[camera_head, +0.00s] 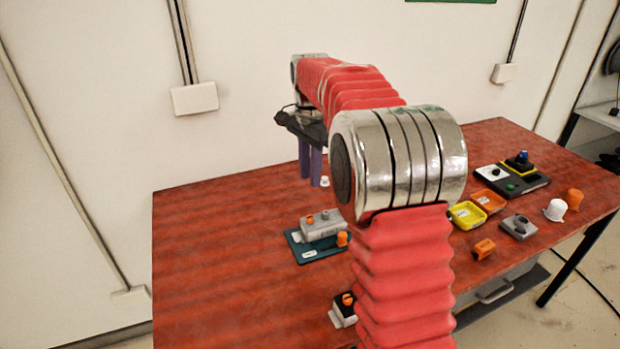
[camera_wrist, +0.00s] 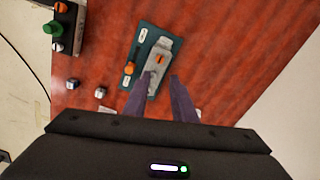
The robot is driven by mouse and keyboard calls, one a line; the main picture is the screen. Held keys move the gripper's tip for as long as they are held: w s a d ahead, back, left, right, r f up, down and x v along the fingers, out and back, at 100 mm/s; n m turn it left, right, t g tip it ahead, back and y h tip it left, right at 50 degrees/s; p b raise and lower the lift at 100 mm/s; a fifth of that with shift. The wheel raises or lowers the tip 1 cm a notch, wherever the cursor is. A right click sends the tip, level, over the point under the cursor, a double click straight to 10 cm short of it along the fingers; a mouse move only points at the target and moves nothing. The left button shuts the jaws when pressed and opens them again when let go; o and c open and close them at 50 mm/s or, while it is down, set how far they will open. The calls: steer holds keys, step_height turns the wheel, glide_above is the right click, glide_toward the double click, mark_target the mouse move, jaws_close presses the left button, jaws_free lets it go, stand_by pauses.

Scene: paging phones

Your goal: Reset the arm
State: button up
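My red-sleeved arm rises at the front of the head view and bends over the table. My gripper (camera_head: 311,165) hangs above the back part of the table, its two purple fingers pointing down. In the wrist view my gripper (camera_wrist: 166,92) shows its two fingers apart, with nothing between them. Below and beyond the fingertips lies a teal board (camera_wrist: 142,37) with a grey box and an orange knob. The same teal board (camera_head: 296,250) is left of my arm in the head view.
The red-brown table (camera_head: 210,260) is clear at left. Yellow tray (camera_head: 465,215), orange tray (camera_head: 489,201), grey switch box (camera_head: 518,227), white cup (camera_head: 556,209) and black panel (camera_head: 528,186) stand at right. A black-and-white box (camera_head: 343,311) with an orange knob sits near my arm.

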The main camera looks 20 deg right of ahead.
stand_by(0.5)
steer(key=s+a+n+t, duration=0.2)
steer(key=s+a+n, duration=0.2)
steer(key=s, duration=0.6)
steer(key=s+a+n+t, duration=0.1)
steer(key=s+a+n, duration=0.3)
steer(key=s, duration=0.6)
steer(key=s+a+n+t, duration=0.2)
steer(key=s+a+n, duration=0.2)
steer(key=s+n, duration=0.3)
steer(key=s, duration=0.4)
steer(key=shift+a+t, duration=0.15)
steer(key=shift+t, duration=0.15)
steer(key=shift+s+f, duration=0.1)
stand_by(0.5)
